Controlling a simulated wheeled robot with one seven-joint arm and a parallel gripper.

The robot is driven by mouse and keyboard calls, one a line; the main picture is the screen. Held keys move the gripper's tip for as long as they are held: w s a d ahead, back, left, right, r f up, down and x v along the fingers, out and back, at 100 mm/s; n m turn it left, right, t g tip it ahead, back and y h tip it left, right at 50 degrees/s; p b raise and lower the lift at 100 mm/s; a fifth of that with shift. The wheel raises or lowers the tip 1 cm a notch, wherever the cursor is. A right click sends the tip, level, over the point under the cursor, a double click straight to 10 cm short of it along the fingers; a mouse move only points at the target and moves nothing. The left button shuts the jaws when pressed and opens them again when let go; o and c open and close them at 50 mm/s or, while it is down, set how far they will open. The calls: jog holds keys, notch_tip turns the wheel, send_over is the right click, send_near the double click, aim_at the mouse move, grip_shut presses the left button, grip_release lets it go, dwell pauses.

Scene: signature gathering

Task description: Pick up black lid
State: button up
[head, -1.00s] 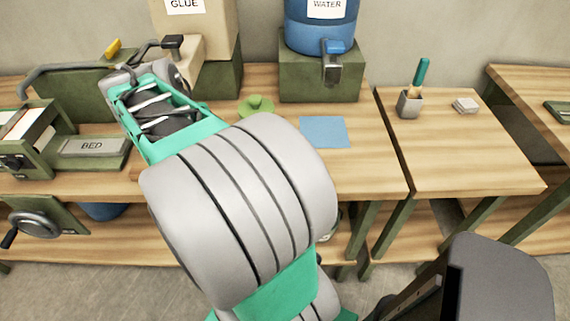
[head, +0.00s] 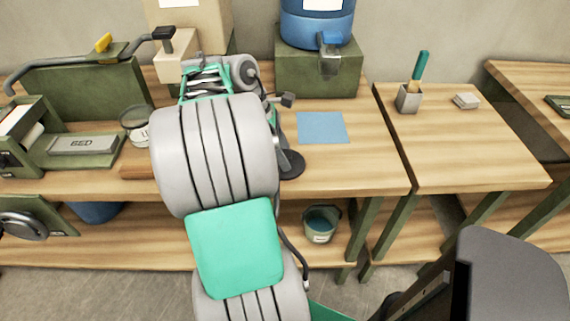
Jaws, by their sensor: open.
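A dark round lid (head: 292,164) lies on the workbench, just right of my forearm in the head view. A grey upright part stands at its left edge, and the left side of the lid is hidden by my arm. My gripper (head: 276,108) shows only in part, beyond the forearm and above the lid in the picture. It is open; its fingertips are mostly hidden, and I cannot tell whether it touches the lid.
A blue sheet (head: 321,128) lies right of the lid. The blue water container (head: 317,25) stands on a green block (head: 318,72) behind. A jar (head: 136,124) and a BED tray (head: 84,145) stand at left. The bench front right is clear.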

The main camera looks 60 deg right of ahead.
jog(key=shift+r, duration=0.1)
grip_shut()
dwell(0.4)
